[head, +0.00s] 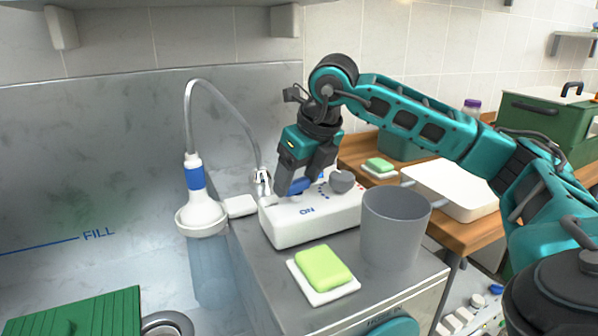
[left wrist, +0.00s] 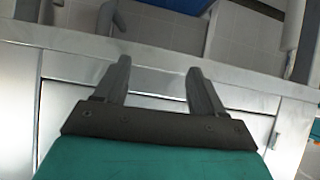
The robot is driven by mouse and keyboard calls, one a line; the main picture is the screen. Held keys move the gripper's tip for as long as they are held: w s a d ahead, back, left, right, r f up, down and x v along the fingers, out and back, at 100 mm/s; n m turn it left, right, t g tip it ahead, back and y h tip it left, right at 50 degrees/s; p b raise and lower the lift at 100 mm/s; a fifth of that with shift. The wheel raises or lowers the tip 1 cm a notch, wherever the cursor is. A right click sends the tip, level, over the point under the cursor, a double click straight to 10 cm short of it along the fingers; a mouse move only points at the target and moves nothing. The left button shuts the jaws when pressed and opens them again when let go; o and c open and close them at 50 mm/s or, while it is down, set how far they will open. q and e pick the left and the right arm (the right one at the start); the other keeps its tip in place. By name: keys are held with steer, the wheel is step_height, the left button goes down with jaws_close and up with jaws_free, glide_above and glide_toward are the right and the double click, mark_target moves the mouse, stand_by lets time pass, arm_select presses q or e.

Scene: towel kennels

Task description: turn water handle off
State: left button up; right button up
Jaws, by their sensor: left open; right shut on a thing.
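A white control box (head: 318,222) marked "ON" stands on the metal counter. A blue handle (head: 301,185) is on its top, with a round grey knob (head: 341,181) to its right. My right gripper (head: 292,188) points down over the box and is shut on the blue handle; its fingers hide part of the handle. My left gripper (left wrist: 160,88) shows only in the left wrist view, open and empty, with a metal edge beyond its fingers. A grey hose with a white and blue shower head (head: 201,210) is left of the box.
A grey cup (head: 393,232) and a green soap on a white dish (head: 322,271) stand close in front of the box. A metal tub with a "FILL" line (head: 60,240) is at left, with a green slatted piece (head: 85,315). A white tray (head: 452,190) lies on the wooden table at right.

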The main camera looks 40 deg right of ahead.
arm_select(q)
steer(key=shift+r+p, duration=0.35)
steer(key=shift+r, duration=0.15)
arm_select(e)
steer(key=shift+m+h, duration=0.6)
steer(key=shift+m, duration=1)
arm_select(q)
steer(key=shift+a, duration=0.1)
arm_select(e)
steer(key=o, duration=1)
steer(key=shift+o, duration=0.2)
arm_select(q)
steer(key=p, duration=0.1)
steer(key=a+r+p, duration=0.1)
steer(key=p, duration=0.1)
steer(key=shift+s+a, duration=0.15)
steer(key=shift+s, duration=0.2)
arm_select(e)
steer(key=v, duration=1.3)
steer(key=shift+w+a, duration=0.2)
